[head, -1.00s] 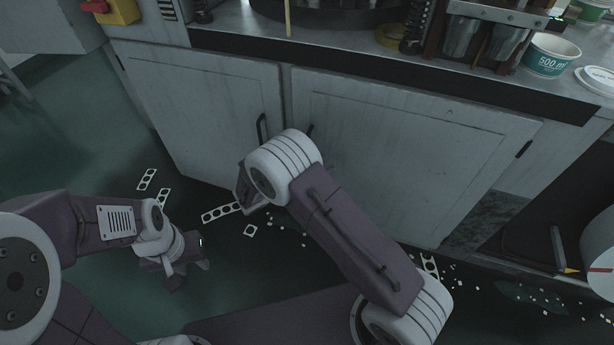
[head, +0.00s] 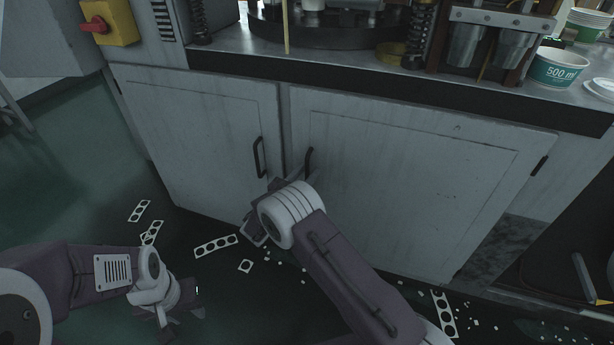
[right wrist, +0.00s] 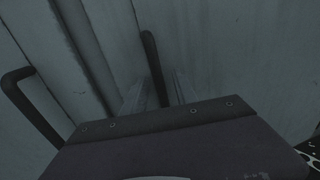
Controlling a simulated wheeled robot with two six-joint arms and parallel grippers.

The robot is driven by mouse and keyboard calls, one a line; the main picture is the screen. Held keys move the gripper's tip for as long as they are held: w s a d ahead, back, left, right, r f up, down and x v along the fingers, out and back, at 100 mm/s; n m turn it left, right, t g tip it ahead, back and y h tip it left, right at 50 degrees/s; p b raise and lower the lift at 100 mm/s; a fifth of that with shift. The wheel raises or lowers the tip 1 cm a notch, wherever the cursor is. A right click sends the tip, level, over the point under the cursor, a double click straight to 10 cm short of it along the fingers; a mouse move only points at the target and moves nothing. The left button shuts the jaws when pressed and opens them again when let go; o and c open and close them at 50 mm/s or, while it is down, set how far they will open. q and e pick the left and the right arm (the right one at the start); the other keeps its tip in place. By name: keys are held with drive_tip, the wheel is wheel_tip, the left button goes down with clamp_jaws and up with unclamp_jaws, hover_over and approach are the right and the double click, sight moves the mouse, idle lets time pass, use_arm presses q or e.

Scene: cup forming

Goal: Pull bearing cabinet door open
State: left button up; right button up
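The grey cabinet has a left door (head: 205,140) and a right door (head: 400,180), both shut. Each has a dark upright bar handle by the middle seam: the left handle (head: 259,157) and the right handle (head: 309,162). My right gripper (head: 291,182) is at the lower part of the right handle, partly hidden by its wrist. In the right wrist view its two fingers (right wrist: 160,90) stand apart, with the right handle (right wrist: 151,55) between them. I see no clear grip on it. The left handle (right wrist: 30,100) is to their left. My left gripper (head: 180,310) hangs low over the floor, away from the cabinet; its fingers are unclear.
The counter above the doors bears a machine (head: 325,25) and a paper cup (head: 558,68). A red and yellow switch (head: 108,22) is at top left. Punched strips (head: 216,246) and scraps lie on the floor. The floor before the left door is otherwise clear.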

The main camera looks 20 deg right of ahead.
clamp_jaws()
idle(1.4)
